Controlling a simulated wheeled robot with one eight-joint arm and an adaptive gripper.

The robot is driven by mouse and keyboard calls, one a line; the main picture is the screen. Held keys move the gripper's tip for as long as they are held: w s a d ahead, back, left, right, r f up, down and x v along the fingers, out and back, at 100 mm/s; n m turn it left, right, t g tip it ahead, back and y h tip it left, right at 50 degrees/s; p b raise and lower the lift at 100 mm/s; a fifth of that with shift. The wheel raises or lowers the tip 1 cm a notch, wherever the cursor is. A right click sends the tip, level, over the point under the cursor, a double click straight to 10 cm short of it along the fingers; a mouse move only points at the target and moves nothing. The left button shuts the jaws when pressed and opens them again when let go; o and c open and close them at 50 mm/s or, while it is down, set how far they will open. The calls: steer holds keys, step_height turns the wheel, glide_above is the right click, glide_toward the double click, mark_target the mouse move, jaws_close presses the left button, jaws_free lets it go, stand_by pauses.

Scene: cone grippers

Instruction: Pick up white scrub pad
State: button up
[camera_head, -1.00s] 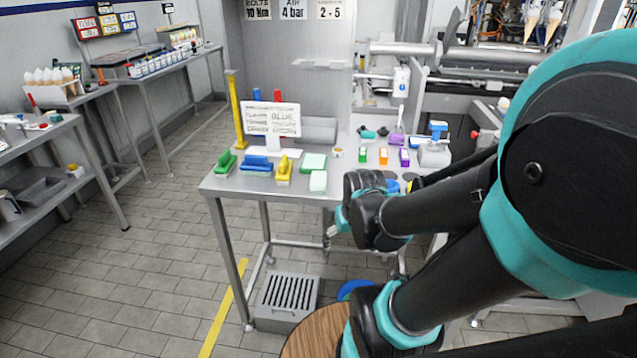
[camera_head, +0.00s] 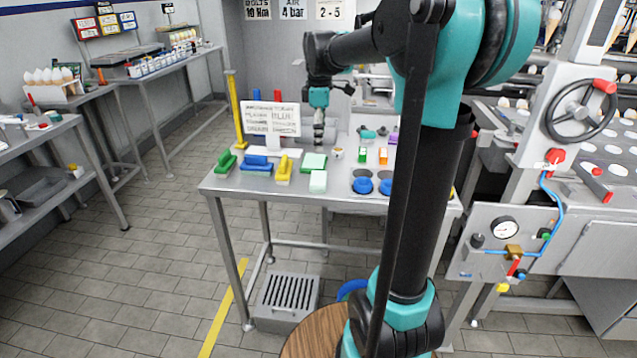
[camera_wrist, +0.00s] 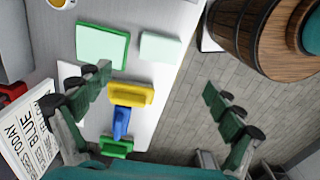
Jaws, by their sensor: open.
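Two pale pads lie on the steel table near its front. The whiter, plain pad (camera_head: 318,181) is nearest the front edge; in the wrist view it is the pale block (camera_wrist: 160,48). Behind it is a mint pad with a green border (camera_head: 314,161), also in the wrist view (camera_wrist: 102,46). I take the plain one as the white scrub pad. My gripper (camera_head: 319,136) is raised above the table, behind the pads. In the wrist view its fingers (camera_wrist: 160,112) are spread wide and empty, with both pads beyond them and apart from them.
Green (camera_head: 226,163), blue (camera_head: 257,164) and yellow (camera_head: 283,169) brushes lie left of the pads. A sign (camera_head: 271,119) stands behind them. A small cup (camera_head: 337,153) and coloured blocks (camera_head: 363,155) are to the right. Round blue items (camera_head: 362,185) sit near the front right.

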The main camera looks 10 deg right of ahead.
mark_target(319, 177)
step_height(319, 177, down, 14)
steer(key=shift+a+r, duration=0.15)
stand_by(0.4)
steer(key=c, duration=1)
steer(key=shift+r, duration=0.1)
step_height(319, 177, up, 20)
steer(key=o, duration=0.3)
steer(key=c, duration=0.4)
